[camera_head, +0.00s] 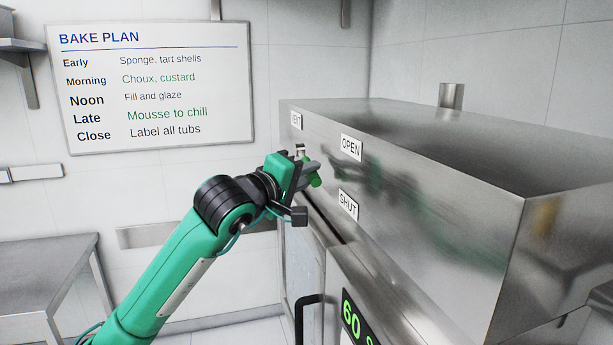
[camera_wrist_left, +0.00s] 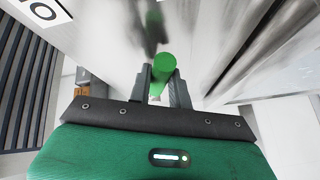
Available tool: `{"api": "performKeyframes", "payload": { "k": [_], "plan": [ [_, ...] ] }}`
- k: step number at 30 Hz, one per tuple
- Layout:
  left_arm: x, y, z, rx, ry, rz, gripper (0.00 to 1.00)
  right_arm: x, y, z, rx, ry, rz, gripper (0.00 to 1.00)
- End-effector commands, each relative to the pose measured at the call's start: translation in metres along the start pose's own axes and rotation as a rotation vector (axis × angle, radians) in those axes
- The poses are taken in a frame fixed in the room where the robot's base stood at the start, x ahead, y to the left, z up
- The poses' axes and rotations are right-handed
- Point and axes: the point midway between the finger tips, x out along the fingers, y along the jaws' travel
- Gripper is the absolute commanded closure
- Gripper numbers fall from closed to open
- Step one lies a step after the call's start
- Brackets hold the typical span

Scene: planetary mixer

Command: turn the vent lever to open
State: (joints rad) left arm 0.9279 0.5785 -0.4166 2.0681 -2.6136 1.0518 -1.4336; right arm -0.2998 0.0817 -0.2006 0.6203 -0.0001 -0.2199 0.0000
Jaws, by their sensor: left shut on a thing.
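The vent lever (camera_head: 316,180) shows as a green handle end on the face of the steel unit, below the VENT label (camera_head: 296,120). My left gripper (camera_head: 308,172) is at the lever, and its fingers hide much of it. In the left wrist view the lever's green rod (camera_wrist_left: 158,72) lies between the two fingers of my left gripper (camera_wrist_left: 158,84), which are shut on it. The OPEN label (camera_head: 351,147) is to the upper right of the gripper. The SHUT label (camera_head: 348,204) is to the lower right. My right gripper is out of view.
The steel unit (camera_head: 440,190) fills the right side. A black door handle (camera_head: 305,318) and a green-lit display (camera_head: 357,322) are below the gripper. A steel table (camera_head: 45,275) stands at the left. A BAKE PLAN board (camera_head: 150,85) hangs on the wall.

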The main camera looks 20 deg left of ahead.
Motion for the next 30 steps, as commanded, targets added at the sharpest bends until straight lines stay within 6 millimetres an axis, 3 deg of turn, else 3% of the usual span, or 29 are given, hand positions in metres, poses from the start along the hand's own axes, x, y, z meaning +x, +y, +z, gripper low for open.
{"api": "performKeyframes", "payload": {
  "k": [30],
  "plan": [
    [0.004, 0.057, -0.029, -0.529, -0.122, -0.335, 1.0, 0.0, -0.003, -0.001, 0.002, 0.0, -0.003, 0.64]
  ]
}}
